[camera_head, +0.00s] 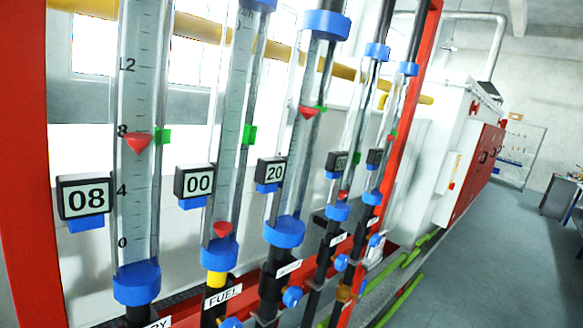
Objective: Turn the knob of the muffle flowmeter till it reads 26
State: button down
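Several upright glass flowmeter tubes with blue end caps stand in a red frame. No label clearly reads "muffle". The third tube (301,150) from the left has a display (270,171) reading 20, a red float (308,112) high in it and a green marker (321,108) beside the float. Its white label (288,268) is too small to read. A blue knob (292,297) sits below that label. The FUEL tube (235,130) reads 00, its red float at the bottom. The leftmost tube (140,180), label ending "RY", reads 08. My gripper is not in view.
Two more tubes stand farther right, with blue knobs (341,262) below and displays too small to read surely. Red frame posts (405,90) flank the row. Yellow and green pipes (400,270) run behind.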

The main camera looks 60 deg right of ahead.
aim_at(293, 295)
jog(key=z, duration=1.3)
jog(key=k, duration=0.15)
jog(key=u, duration=0.1)
